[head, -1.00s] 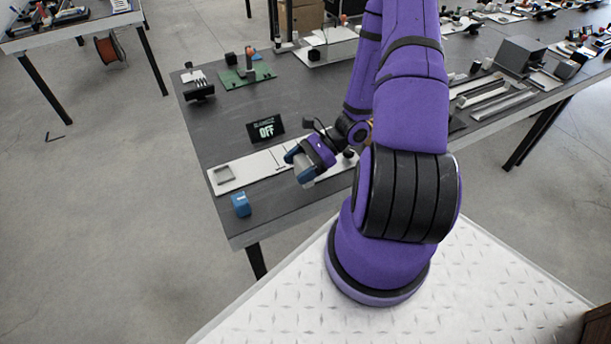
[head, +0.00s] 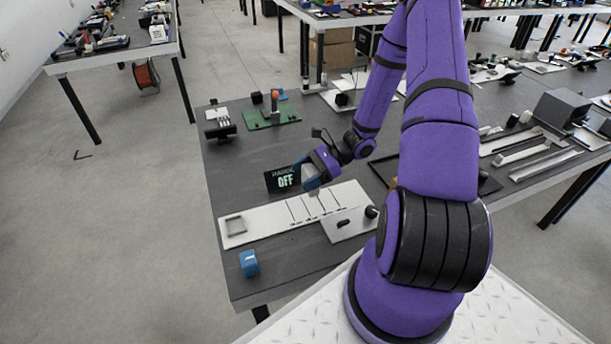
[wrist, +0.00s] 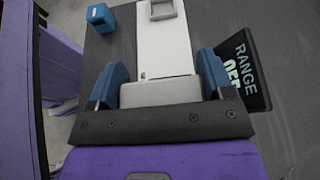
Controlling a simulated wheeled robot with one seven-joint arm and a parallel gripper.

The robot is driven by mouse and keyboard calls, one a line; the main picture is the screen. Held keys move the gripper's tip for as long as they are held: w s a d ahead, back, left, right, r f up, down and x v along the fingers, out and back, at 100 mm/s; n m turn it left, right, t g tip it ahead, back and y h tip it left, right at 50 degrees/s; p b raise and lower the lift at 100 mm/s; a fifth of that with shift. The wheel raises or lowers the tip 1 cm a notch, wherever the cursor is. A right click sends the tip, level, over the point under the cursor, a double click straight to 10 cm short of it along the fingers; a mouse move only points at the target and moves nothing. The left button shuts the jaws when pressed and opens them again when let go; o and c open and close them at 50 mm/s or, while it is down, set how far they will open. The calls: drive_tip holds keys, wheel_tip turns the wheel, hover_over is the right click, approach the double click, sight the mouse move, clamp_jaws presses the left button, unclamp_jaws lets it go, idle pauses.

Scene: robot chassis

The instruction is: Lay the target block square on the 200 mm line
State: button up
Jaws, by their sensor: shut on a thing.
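My gripper (head: 312,180) is over the back edge of the long pale board (head: 262,223), beside the black sign. In the wrist view its blue fingers (wrist: 162,82) are shut on a light grey block (wrist: 160,92), one finger on each side. The board (wrist: 163,45) runs away from the block there, with a square frame (wrist: 161,10) at its far end. Several thin dark cross lines mark the board in the head view; their numbers are too small to read. The block's underside is hidden, so I cannot tell whether it touches the board.
The black sign (head: 283,179) reads OFF and stands close by the gripper. A blue block (head: 249,264) lies in front of the board's left end. A pale plate (head: 345,226) with dark parts lies at front right. A green board (head: 272,118) stands farther back.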

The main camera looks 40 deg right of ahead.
drive_tip(key=shift+f, duration=3.2)
drive_tip(key=shift+f, duration=0.25)
drive_tip(key=o, duration=1.1)
drive_tip(key=v, duration=1)
drive_tip(key=shift+s+d+r, duration=0.1)
drive_tip(key=shift+d+r, duration=0.05)
drive_tip(key=shift+d, duration=0.15)
